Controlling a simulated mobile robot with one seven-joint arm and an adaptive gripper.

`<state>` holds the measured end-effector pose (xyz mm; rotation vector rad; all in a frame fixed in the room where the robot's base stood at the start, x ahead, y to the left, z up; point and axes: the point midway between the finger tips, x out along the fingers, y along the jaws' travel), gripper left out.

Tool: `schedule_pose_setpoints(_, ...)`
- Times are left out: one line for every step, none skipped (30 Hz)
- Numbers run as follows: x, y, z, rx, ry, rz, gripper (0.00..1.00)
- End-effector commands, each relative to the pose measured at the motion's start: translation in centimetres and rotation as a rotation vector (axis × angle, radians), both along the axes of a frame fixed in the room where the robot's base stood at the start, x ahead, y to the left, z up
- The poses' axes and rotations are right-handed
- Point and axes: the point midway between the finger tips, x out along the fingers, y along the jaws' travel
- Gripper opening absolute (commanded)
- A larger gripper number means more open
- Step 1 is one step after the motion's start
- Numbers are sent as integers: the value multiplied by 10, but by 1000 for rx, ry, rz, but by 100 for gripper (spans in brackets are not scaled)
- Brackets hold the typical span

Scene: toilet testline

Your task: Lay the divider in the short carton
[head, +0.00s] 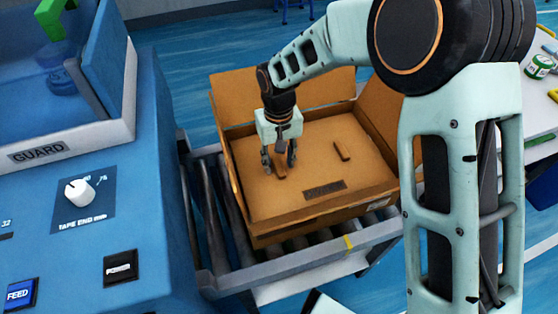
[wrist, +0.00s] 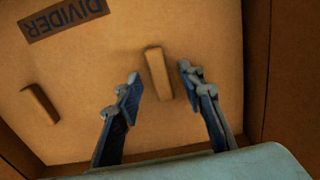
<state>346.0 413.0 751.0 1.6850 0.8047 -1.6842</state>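The short carton (head: 270,231) is open with its flaps up, on the roller conveyor. The divider (head: 308,157) lies inside it as a flat brown sheet with two raised tabs and a dark label. In the wrist view the label on the divider (wrist: 120,75) reads "DIVIDER". My gripper (head: 279,164) is inside the carton, just above the divider. In the wrist view my gripper (wrist: 158,80) is open, its fingers on either side of one tab, with gaps on both sides. Whether the divider lies fully flat on the carton floor cannot be told.
The blue machine (head: 150,150) with a GUARD panel and buttons stands close at the left. Conveyor rollers (head: 208,215) and a rail surround the carton. A white table (head: 540,105) with small items is at the right. Blue floor is clear behind.

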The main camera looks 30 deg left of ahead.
Motion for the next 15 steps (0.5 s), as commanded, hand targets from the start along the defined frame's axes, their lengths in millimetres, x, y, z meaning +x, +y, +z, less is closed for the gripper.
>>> schedule_pose_setpoints(1,1,5,3,-2,0,36)
schedule_pose_setpoints(1,1,9,4,-3,0,36)
schedule_pose_setpoints(1,1,15,5,-4,0,36)
schedule_pose_setpoints(1,1,20,3,-4,0,36)
schedule_pose_setpoints(1,1,26,4,-5,0,36)
schedule_pose_setpoints(2,1,34,5,-4,-1,36)
schedule_pose_setpoints(2,1,41,5,-4,-1,36)
schedule_pose_setpoints(2,2,48,6,-5,-1,36)
schedule_pose_setpoints(1,2,57,6,-5,-1,36)
schedule_pose_setpoints(1,1,63,5,-4,-1,36)
schedule_pose_setpoints(1,1,70,5,-4,-1,36)
schedule_pose_setpoints(1,1,78,5,-4,-1,36)
schedule_pose_setpoints(1,1,84,5,-4,-1,36)
schedule_pose_setpoints(1,2,89,5,-4,-1,36)
schedule_pose_setpoints(1,1,95,4,-3,-1,36)
